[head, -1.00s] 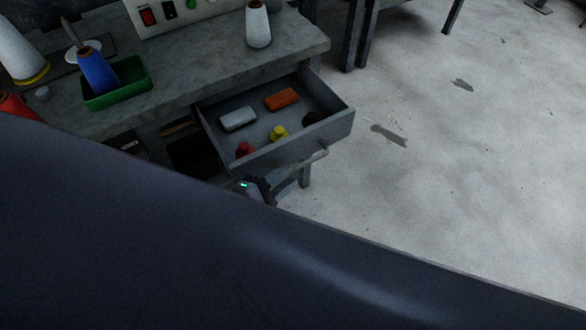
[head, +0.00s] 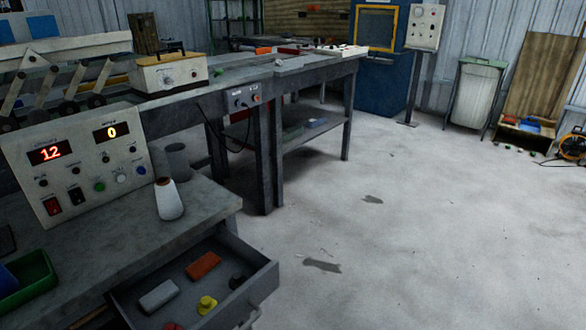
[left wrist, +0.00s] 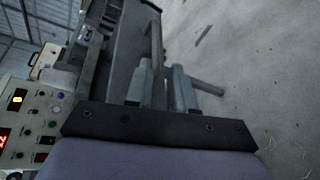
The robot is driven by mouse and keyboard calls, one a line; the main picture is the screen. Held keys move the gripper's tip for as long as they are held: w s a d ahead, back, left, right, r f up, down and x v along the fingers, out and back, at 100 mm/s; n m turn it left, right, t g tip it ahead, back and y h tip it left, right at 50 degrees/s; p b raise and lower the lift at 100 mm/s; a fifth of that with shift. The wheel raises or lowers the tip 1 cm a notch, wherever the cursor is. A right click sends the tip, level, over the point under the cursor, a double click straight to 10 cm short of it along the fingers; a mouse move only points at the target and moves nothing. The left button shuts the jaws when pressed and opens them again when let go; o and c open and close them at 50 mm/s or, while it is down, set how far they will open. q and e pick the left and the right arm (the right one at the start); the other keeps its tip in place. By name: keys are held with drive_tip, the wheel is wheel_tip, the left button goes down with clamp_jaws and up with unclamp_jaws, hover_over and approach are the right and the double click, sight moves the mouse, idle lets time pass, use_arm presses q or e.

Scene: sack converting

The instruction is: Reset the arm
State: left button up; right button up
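My left gripper (left wrist: 160,68) shows in the left wrist view, its two fingers apart with a gap between them. A long bar, apparently the drawer handle (left wrist: 156,42), runs up from between or just behind the fingers; I cannot tell whether they touch it. The grey drawer (head: 262,282) stands open at the bottom of the head view, and its handle (head: 250,318) is partly cut off by the frame. No arm or gripper of mine shows in the head view. My right gripper is in neither view.
The drawer holds a pale block (head: 158,296), an orange block (head: 204,265), a yellow piece (head: 207,304) and darker items.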

use_arm(q)
drive_tip(key=s+a+m+g+y+p, duration=0.2)
drive_tip(key=s+a+m+g+p, duration=0.2)
drive_tip(key=m, duration=1.6)
drive_tip(key=s+f+p, duration=0.1)
drive_tip(key=s, duration=0.2)
drive_tip(key=shift+s+a+m+y, duration=0.25)
drive_tip(key=shift+m+y, duration=0.15)
